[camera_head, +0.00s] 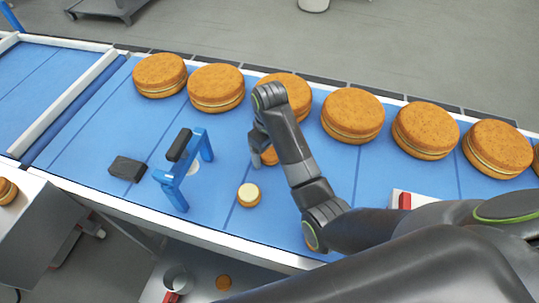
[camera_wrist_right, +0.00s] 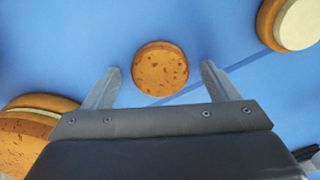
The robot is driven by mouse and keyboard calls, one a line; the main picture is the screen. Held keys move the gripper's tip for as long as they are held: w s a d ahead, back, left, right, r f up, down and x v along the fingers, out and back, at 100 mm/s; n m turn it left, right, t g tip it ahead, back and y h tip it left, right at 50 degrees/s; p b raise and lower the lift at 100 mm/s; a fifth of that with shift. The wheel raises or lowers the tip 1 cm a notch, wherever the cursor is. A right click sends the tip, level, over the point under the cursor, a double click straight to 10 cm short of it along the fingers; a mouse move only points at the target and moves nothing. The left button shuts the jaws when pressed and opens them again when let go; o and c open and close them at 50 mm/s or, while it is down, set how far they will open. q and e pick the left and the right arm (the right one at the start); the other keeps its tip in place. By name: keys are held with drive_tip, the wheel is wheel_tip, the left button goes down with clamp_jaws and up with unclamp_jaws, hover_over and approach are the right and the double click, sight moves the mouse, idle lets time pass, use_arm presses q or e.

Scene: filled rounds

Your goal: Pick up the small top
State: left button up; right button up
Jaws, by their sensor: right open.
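The small top (camera_wrist_right: 160,68) is a speckled brown disc lying flat on the blue surface. In the head view the small top (camera_head: 270,156) is partly hidden by my right gripper (camera_head: 257,158). In the right wrist view my right gripper (camera_wrist_right: 160,72) is open, with one finger on each side of the top and gaps on both sides. I cannot tell how high the fingertips are. A small round base with a pale cream face (camera_head: 249,195) lies nearby, cream side up; it also shows in the right wrist view (camera_wrist_right: 298,24). My left gripper is not in view.
A row of large filled rounds (camera_head: 353,115) runs along the back of the blue surface (camera_head: 95,135). A blue stand (camera_head: 168,188) with a black bar and a dark block (camera_head: 127,168) are at the left. A light box with a red part (camera_head: 405,201) is at the right.

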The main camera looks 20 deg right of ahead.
drive_tip(key=c, duration=0.8)
drive_tip(key=shift+r, duration=0.2)
